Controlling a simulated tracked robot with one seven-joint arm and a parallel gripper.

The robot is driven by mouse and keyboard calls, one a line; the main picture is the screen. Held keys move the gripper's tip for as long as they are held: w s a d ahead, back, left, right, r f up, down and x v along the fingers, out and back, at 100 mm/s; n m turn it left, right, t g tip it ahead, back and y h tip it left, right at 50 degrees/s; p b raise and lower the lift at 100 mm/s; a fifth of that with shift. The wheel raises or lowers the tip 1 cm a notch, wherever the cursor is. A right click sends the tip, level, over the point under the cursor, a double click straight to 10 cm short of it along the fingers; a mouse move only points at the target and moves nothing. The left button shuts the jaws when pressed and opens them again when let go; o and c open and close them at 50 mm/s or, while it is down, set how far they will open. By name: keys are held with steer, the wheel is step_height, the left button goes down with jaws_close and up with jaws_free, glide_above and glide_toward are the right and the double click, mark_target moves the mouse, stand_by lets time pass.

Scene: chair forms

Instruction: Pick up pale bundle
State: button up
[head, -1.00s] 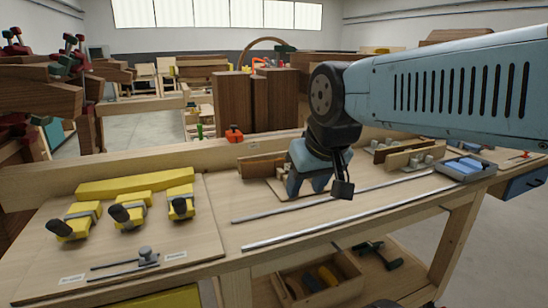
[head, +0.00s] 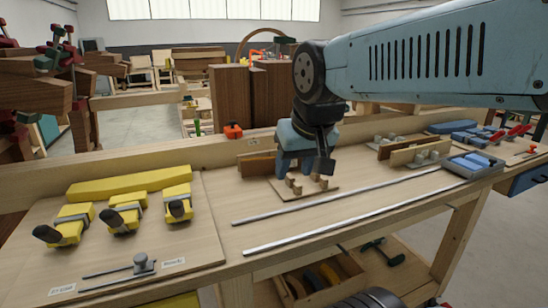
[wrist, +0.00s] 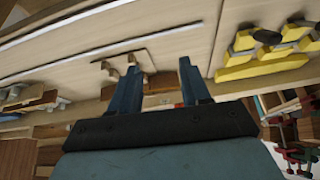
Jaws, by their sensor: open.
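A pale wooden piece (head: 420,153), likely the pale bundle, lies at the right of the bench beside a darker strip (head: 392,148) and grey knobs. Whether it is several pieces held together I cannot tell. My gripper (head: 303,168) is open, pointing down over the middle of the bench, well left of the pale piece. Its two blue fingers straddle the view in the wrist camera (wrist: 158,80), with nothing held between them. A small board with wooden pegs (head: 312,188) lies below and in front of the fingers; it also shows in the wrist view (wrist: 125,66).
A brown block (head: 257,166) stands left of my gripper. Two metal rods (head: 335,226) lie along the bench front. Yellow clamps (head: 125,216) sit on a board at left. A grey tray with blue blocks (head: 474,164) is at right. A wooden rail (head: 110,162) runs behind.

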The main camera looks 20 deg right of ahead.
steer(key=w+d+r+m+g+h, duration=0.15)
steer(key=w+m, duration=0.25)
steer(key=w, duration=0.6)
steer(key=w+d+r+m+g+h, duration=0.1)
steer(key=w+d+m, duration=0.25)
steer(key=w, duration=0.65)
steer(key=w+d+r+m+g+h, duration=0.15)
steer(key=w+m, duration=0.35)
steer(key=w, duration=0.5)
steer(key=w+d+f+m+g, duration=0.1)
steer(key=w+d+f+m, duration=0.15)
steer(key=w, duration=0.25)
steer(key=w+d+f+m, duration=0.2)
steer(key=w+f, duration=0.2)
steer(key=w, duration=0.2)
steer(key=shift+h, duration=0.3)
steer(key=x, duration=1.2)
steer(key=shift+s+f, duration=0.3)
steer(key=shift+f, duration=0.05)
steer(key=shift+f, duration=0.3)
jaws_close()
